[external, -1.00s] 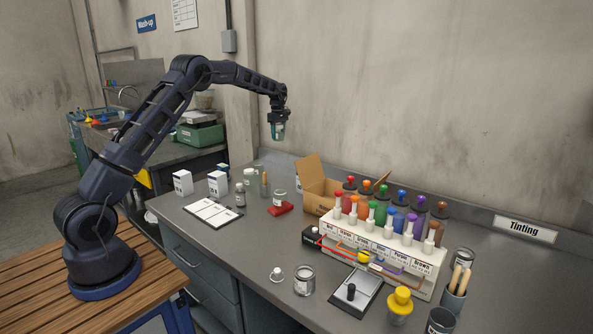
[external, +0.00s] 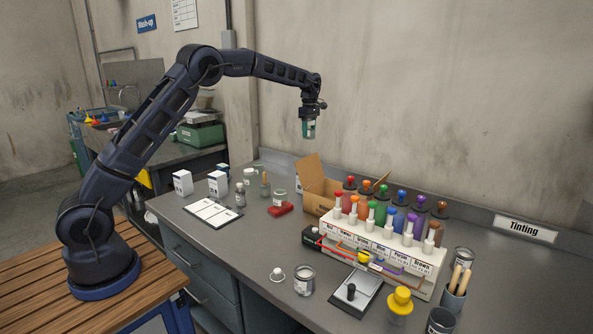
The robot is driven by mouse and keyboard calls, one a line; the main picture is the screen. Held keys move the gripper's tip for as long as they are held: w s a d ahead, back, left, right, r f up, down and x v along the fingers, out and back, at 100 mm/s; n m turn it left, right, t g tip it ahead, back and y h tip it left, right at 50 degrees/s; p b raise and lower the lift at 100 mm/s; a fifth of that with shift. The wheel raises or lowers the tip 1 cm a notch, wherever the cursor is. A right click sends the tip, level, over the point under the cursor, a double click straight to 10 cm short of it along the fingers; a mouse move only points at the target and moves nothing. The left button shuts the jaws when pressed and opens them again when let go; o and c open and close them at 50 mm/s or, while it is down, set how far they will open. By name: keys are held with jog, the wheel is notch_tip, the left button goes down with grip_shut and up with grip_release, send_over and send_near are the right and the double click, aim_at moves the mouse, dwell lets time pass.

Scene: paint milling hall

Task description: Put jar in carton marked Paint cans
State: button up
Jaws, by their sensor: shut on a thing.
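My gripper (external: 309,113) points down and is shut on a small jar (external: 309,129) with green contents or a green label. It holds the jar in the air, well above the bench, and in the picture the jar is just above the cardboard carton. The open carton (external: 316,199) stands on the bench with a flap raised, left of and behind the rack of coloured bottles. No marking on the carton can be read, and its inside is mostly hidden.
The tinting rack (external: 385,250) with several coloured bottles stands right of the carton. A clipboard (external: 213,212) lies near the bench's front edge. The wall is close behind.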

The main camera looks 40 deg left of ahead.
jog(key=s+d+n, duration=0.1)
jog(key=s+d, duration=0.4)
jog(key=d, duration=0.7)
jog(key=s+d, duration=0.5)
jog(key=d, duration=0.6)
jog(key=f, duration=2)
jog(key=shift+w+a+f, duration=0.1)
jog(key=shift+w+a, duration=0.1)
jog(key=shift+w, duration=0.1)
jog(key=shift+f, duration=2.35)
jog(key=shift+f, duration=0.1)
jog(key=o, duration=1)
jog(key=shift+o, duration=0.2)
